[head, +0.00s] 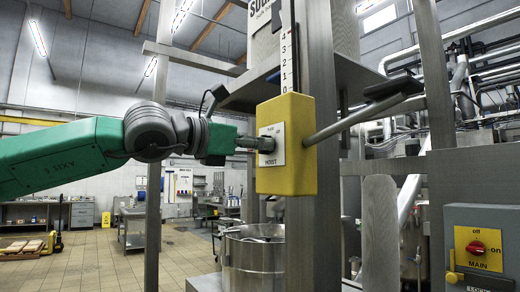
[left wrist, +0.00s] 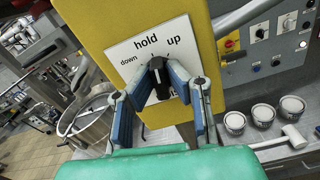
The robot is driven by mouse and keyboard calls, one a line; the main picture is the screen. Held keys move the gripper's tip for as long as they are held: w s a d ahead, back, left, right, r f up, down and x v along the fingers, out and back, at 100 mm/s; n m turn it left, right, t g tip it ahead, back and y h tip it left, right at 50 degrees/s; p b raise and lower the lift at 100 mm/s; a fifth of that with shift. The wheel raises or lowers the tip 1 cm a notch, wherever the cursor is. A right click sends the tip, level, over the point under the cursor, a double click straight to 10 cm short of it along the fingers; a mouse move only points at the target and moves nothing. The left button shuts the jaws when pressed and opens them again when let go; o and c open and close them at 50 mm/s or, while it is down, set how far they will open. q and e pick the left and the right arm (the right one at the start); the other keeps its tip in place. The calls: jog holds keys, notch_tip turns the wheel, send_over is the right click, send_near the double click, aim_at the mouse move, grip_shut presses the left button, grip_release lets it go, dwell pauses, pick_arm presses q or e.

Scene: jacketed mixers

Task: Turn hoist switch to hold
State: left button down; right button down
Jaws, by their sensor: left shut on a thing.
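The hoist switch is a black knob (left wrist: 157,72) on a white plate (left wrist: 118,46) marked down, hold and up. The plate also shows in the head view (head: 279,145), on the front of the yellow hoist box (head: 292,181). My left gripper (left wrist: 160,78) has its blue-padded fingers on either side of the knob and is shut on it. In the head view the left gripper (head: 264,144) reaches the plate from the left. The knob's upper end points roughly toward hold; its exact setting is hard to tell behind the fingers. My right gripper is not in view.
A grey lever (head: 360,116) sticks out to the right of the box. A steel vessel (head: 252,256) stands below. The MAIN switch panel (head: 478,248) is at lower right. Pale cups (left wrist: 262,113) and a mallet (left wrist: 295,136) lie on a bench.

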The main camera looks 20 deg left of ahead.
pick_arm(q)
jog(key=shift+a+r+n, duration=0.2)
jog(key=shift+r+n, duration=0.2)
jog(key=shift+n, duration=0.6)
jog(key=c, duration=1.6)
grip_release()
jog(key=shift+f, duration=0.1)
jog(key=shift+w+f, duration=0.1)
jog(key=shift+f, duration=0.05)
jog(key=v, duration=1.2)
jog(key=shift+a+f, duration=0.15)
jog(key=shift+a, duration=0.05)
jog(key=shift+d, duration=0.15)
